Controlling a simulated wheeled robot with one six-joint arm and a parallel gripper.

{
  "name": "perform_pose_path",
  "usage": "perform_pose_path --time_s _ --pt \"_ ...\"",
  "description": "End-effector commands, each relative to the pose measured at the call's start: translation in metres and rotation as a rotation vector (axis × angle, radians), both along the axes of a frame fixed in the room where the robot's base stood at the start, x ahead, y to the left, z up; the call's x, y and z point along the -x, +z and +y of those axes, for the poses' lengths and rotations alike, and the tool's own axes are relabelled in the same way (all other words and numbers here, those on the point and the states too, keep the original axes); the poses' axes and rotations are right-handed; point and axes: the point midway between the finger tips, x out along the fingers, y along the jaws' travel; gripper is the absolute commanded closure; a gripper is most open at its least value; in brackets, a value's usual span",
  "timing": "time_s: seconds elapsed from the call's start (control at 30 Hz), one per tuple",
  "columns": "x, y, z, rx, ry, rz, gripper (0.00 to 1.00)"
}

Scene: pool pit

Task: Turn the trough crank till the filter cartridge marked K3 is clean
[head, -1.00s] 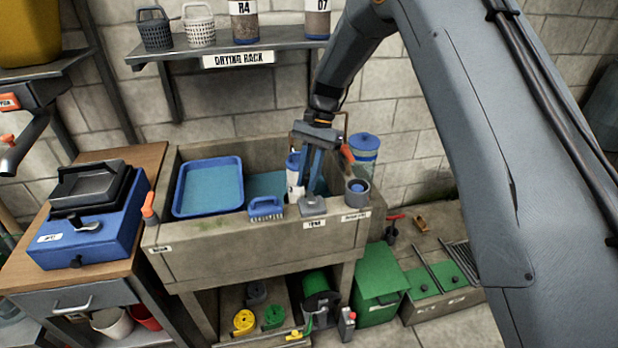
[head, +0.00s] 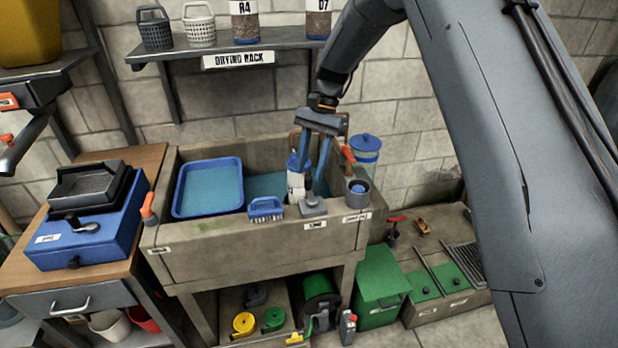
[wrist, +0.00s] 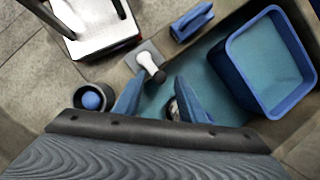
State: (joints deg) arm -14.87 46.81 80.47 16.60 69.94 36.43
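The stone trough (head: 260,245) stands in the middle of the head view with water in it. A white, blue-topped cartridge (head: 294,182) stands in it, partly behind my gripper; I cannot read its marking. A grey fitting (head: 313,207) sits on the front rim; the wrist view shows its square plate (wrist: 139,55) and short pale lever with a dark end (wrist: 160,77). It may be the crank; I cannot be sure. My gripper (head: 312,187) is open above the trough, close behind this fitting. The lever's dark end shows between its blue fingers in the wrist view (wrist: 154,88).
A blue tray (head: 180,212), a blue brush (head: 265,208) and a grey cup with a blue ball (head: 357,193) crowd the trough. A red-orange handle (head: 348,154) and a blue-lidded jar (head: 365,155) stand at its right. A drying rack shelf (head: 285,43) hangs above.

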Motion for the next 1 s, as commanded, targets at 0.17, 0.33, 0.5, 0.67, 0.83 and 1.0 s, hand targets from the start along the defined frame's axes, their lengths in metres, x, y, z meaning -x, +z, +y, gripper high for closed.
perform_pose_path --time_s 0.17,0.33,0.5,0.67,0.83,1.0 --pt "-0.01 0.024 -0.006 0.0 0.0 -0.001 0.63" --pt "-0.014 0.037 -0.008 -0.001 0.001 -0.002 0.63" --pt "-0.014 0.04 -0.008 0.0 0.0 0.001 0.63" --pt "-0.014 0.04 -0.008 0.0 0.0 0.001 0.63" --pt "-0.014 0.039 -0.008 0.0 0.0 0.001 0.63" --pt "-0.009 0.041 -0.017 0.001 0.008 -0.013 0.63"
